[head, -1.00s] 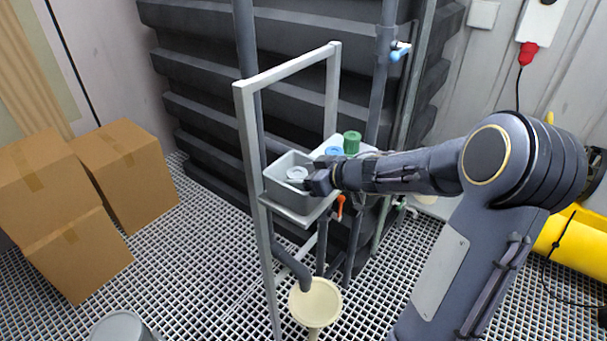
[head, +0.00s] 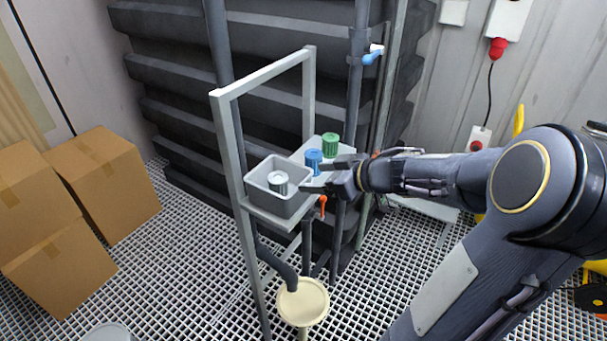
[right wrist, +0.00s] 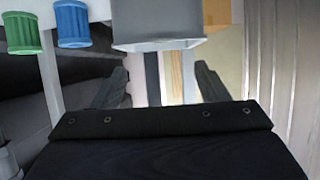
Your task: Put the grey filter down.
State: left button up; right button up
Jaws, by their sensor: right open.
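The grey filter (head: 278,181) is a small light grey cylinder. It stands inside the grey bin (head: 282,205) on the shelf of the frame. My right gripper (head: 318,177) is open and empty just to the right of the bin, apart from the filter. In the right wrist view its two fingers (right wrist: 158,88) are spread with nothing between them, and the bin's outer wall (right wrist: 158,32) shows above them. The filter is not visible in that view. My left gripper is not in view.
A blue filter (head: 313,160) and a green filter (head: 330,145) stand on the shelf behind the bin. A grey frame post (head: 238,200) rises at the left. A cream funnel (head: 302,302) is below. Cardboard boxes (head: 110,185) stand at the left.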

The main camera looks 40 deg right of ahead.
notch_tip(320, 180, up, 6)
jog(key=s+d+r+m+t+h, duration=0.1)
jog(key=s+d+m+t+h, duration=0.15)
jog(key=m+h, duration=0.45)
jog(key=s+a+f+g+y, duration=0.3)
jog(key=s+a+f+g, duration=0.1)
jog(key=s+a, duration=0.4)
jog(key=s+a+f+n+g+y, duration=0.1)
jog(key=s+a+f+g+y, duration=0.2)
jog(key=s+a+f, duration=0.3)
jog(key=s+a+g, duration=0.1)
jog(key=s+a, duration=0.2)
jog(key=a, duration=0.2)
jog(key=shift+g, duration=0.35)
jog(key=shift+d, duration=0.1)
